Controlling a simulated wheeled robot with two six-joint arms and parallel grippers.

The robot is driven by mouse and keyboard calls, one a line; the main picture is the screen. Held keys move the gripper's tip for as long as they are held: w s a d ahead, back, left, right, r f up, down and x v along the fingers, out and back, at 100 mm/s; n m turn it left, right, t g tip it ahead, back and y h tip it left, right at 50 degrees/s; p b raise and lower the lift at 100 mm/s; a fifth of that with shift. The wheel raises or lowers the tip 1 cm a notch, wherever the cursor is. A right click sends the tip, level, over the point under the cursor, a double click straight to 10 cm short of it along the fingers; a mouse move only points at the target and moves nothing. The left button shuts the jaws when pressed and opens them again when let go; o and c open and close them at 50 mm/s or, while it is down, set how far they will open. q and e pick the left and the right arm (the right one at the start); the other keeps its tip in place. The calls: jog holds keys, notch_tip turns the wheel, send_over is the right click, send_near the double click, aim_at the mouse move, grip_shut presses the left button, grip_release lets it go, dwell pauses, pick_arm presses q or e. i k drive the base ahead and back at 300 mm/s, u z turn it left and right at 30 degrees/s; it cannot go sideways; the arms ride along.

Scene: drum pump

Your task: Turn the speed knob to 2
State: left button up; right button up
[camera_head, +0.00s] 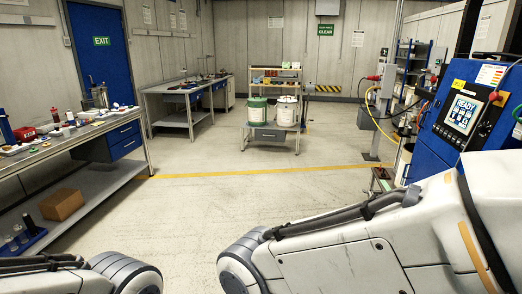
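No speed knob can be made out in this view. My two arms show along the bottom edge, but neither gripper is in view.
A long workbench (75,139) with small items runs along the left. Another bench (175,92) stands at the back left. A yellow floor line (240,173) crosses the room. The floor in the middle is clear. A yellow hose (377,120) hangs at the right.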

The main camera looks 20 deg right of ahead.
aim_at(481, 127)
jog(key=z, duration=1)
jog(key=i, duration=1.1)
jog(key=z, duration=0.8)
jog(key=k, duration=0.6)
jog(key=u, duration=0.65)
jog(key=i, duration=0.6)
jog(key=u, duration=0.65)
jog(key=i, duration=0.7)
jog(key=z, duration=0.8)
jog(key=i, duration=0.7)
jog(key=z, duration=0.85)
